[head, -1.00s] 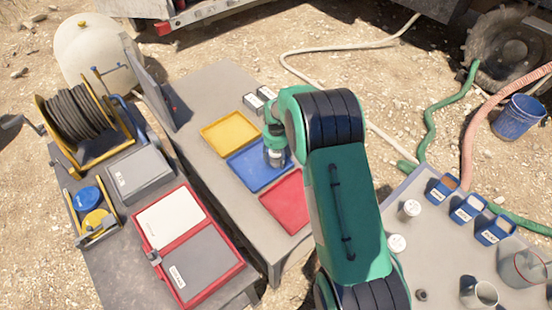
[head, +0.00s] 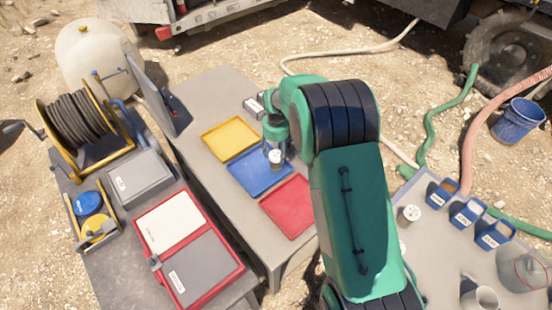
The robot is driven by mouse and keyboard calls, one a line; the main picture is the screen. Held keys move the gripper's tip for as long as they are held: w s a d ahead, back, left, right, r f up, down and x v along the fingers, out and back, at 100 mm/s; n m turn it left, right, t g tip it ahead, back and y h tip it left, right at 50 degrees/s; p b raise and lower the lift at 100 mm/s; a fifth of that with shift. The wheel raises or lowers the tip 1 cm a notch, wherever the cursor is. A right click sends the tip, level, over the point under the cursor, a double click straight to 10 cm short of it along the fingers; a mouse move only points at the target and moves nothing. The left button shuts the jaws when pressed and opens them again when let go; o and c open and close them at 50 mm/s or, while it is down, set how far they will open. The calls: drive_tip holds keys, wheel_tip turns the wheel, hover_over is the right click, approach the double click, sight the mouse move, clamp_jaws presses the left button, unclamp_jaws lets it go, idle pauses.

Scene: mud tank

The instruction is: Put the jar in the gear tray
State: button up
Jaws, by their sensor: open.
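Three shallow trays lie in a row on the middle table: a yellow tray (head: 230,138), a blue tray (head: 258,185) and a red tray (head: 290,208). I see no label telling which is the gear tray. A small jar with a white lid (head: 276,156) shows at the right part of the blue tray, just below my wrist. My gripper (head: 275,146) is open right above or behind the jar; its fingers are mostly hidden, and I cannot tell whether they touch it.
Small grey boxes (head: 253,107) stand behind the trays. The left table holds a grey case (head: 138,177), a red-framed case (head: 190,245) and a hose reel (head: 76,112). The right table holds a white-lidded jar (head: 409,215), several blue bins (head: 466,212) and cups. My arm hides its left part.

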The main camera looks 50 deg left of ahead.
drive_tip(key=shift+r, duration=2.3)
drive_tip(key=shift+r, duration=0.1)
